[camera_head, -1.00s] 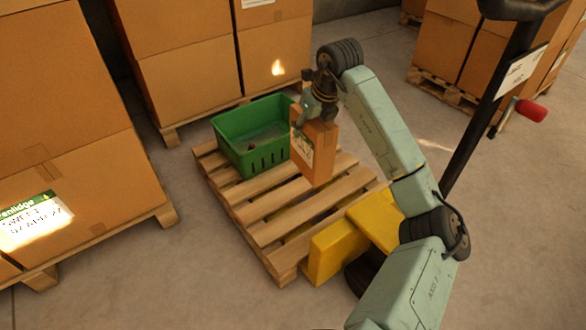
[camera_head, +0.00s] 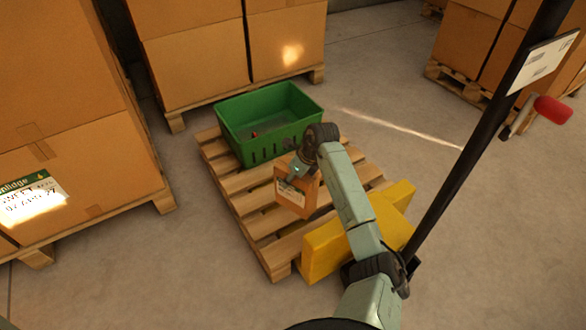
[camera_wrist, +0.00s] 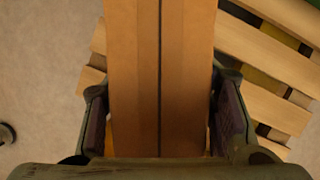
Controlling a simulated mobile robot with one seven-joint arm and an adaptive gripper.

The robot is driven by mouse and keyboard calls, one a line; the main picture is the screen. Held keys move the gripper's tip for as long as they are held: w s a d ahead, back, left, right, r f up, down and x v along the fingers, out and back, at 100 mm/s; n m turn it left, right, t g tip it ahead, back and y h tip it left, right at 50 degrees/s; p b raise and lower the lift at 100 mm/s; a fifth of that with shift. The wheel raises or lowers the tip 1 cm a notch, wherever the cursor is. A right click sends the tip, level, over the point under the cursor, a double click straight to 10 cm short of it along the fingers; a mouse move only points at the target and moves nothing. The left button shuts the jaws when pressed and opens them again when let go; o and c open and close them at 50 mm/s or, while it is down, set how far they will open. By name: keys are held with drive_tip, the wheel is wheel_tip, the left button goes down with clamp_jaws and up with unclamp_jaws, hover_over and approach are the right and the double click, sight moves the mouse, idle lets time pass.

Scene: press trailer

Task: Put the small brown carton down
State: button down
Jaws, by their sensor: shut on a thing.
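The small brown carton (camera_head: 294,198) is held by my gripper (camera_head: 301,168) over the front part of the wooden pallet (camera_head: 240,202). In the wrist view the carton (camera_wrist: 135,75) stands between the two fingers of my gripper (camera_wrist: 162,115), with its centre seam running away from the wrist. Pallet slats (camera_wrist: 265,85) show below and to the right of it there. The head view does not clearly show whether the carton's bottom touches the slats.
A green crate (camera_head: 222,125) with a small red item inside stands at the back of the pallet. A yellow pallet jack (camera_head: 325,247) with a dark handle (camera_head: 470,150) is close on the right. Stacked large cartons (camera_head: 85,165) are at left and behind. Left front slats are bare.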

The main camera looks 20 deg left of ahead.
sight(306, 174)
drive_tip(key=shift+w+f+b, duration=0.1)
drive_tip(key=shift+f+b, duration=0.3)
drive_tip(key=shift+f, duration=3.4)
drive_tip(key=c, duration=0.7)
unclamp_jaws()
drive_tip(key=p+v, duration=0.1)
drive_tip(key=v, duration=1.1)
